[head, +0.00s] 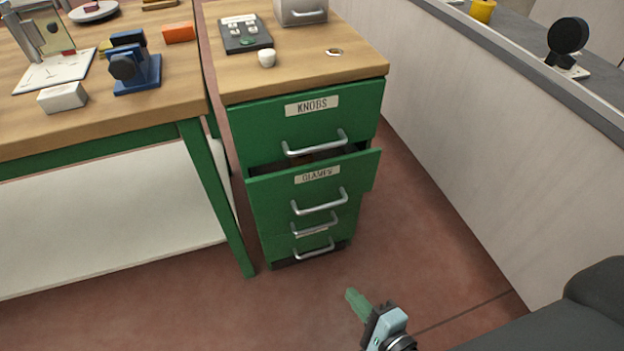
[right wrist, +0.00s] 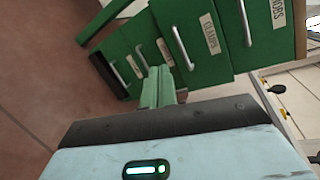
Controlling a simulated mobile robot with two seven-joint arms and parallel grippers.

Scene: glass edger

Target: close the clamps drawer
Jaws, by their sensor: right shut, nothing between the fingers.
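The green clamps drawer (head: 315,192) is the second from the top in the green cabinet, below the knobs drawer (head: 306,122). It stands pulled out a short way, with a dark gap and something brownish showing inside behind its front. Its silver handle (head: 319,204) is on the front. In the right wrist view the clamps drawer (right wrist: 200,52) also shows, turned on its side. My right gripper (head: 354,296) is shut and empty, in front of the cabinet and apart from the drawer in the head view. It shows in the right wrist view (right wrist: 158,75). My left gripper is out of view.
A workbench (head: 100,127) with a white lower shelf stands left of the cabinet. A pale partition wall (head: 470,140) runs along the right. The reddish floor (head: 400,245) in front of the cabinet is clear. A lower drawer handle (head: 314,247) sticks out below.

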